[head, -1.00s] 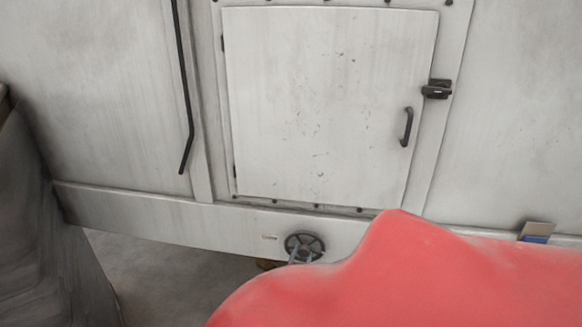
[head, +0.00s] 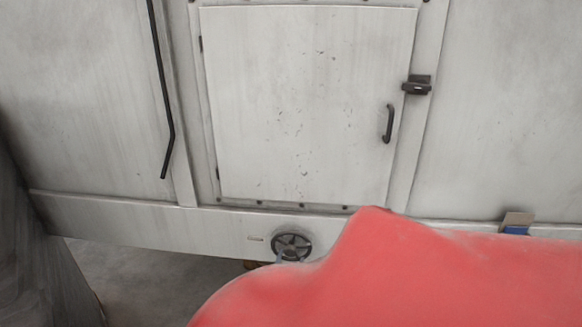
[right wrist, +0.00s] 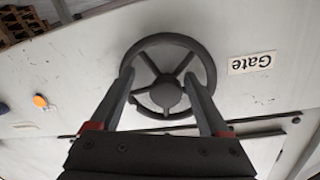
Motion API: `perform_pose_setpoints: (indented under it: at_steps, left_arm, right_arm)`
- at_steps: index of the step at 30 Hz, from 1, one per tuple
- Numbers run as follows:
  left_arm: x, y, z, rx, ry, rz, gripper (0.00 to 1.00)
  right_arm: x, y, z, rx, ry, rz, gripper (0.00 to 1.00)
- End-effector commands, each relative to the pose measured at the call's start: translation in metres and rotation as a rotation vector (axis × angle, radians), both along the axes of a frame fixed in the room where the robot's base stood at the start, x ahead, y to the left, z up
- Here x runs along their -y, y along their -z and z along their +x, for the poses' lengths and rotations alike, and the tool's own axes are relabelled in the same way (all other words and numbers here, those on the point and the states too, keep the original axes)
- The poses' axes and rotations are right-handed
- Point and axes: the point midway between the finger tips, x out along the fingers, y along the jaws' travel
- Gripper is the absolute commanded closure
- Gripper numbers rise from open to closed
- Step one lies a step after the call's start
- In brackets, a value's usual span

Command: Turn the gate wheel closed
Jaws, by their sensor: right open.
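The gate wheel is a dark spoked handwheel (head: 291,245) low on the pale machine's bottom rail in the head view. In the right wrist view the wheel (right wrist: 168,88) is close, with a round hub and several spokes. My right gripper (right wrist: 160,80) is open, with one finger at the left and one at the right side of the wheel's rim. I cannot tell whether the fingers touch it. In the head view only a bit of the right gripper (head: 280,257) shows at the wheel's lower edge; my red arm hides the rest. My left gripper is out of view.
A "Gate" label (right wrist: 251,62) is beside the wheel, upside down in the right wrist view. Above the wheel is a closed door (head: 305,105) with a dark handle (head: 388,123) and a latch (head: 417,85). A black bent rod (head: 160,90) runs down the left panel.

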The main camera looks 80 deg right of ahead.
Motion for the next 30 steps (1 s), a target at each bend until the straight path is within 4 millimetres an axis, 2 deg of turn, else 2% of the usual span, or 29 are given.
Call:
perform_pose_setpoints:
  at_steps: [10,12,21,25,30]
  left_arm:
    - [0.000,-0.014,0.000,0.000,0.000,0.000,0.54]
    - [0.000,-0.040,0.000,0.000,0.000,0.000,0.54]
    - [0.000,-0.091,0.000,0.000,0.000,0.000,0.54]
    - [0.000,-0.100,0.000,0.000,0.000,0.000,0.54]
    - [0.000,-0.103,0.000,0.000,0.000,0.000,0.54]
  right_arm:
    - [-0.054,-0.005,0.002,-0.005,-0.003,0.000,0.20]
    - [-0.074,-0.014,0.000,0.000,0.002,0.007,0.20]
    - [-0.138,-0.015,0.001,-0.001,-0.001,0.004,0.20]
    - [-0.156,-0.013,0.000,-0.002,-0.002,-0.001,0.20]
    - [-0.167,-0.011,0.000,-0.003,-0.002,-0.002,0.20]
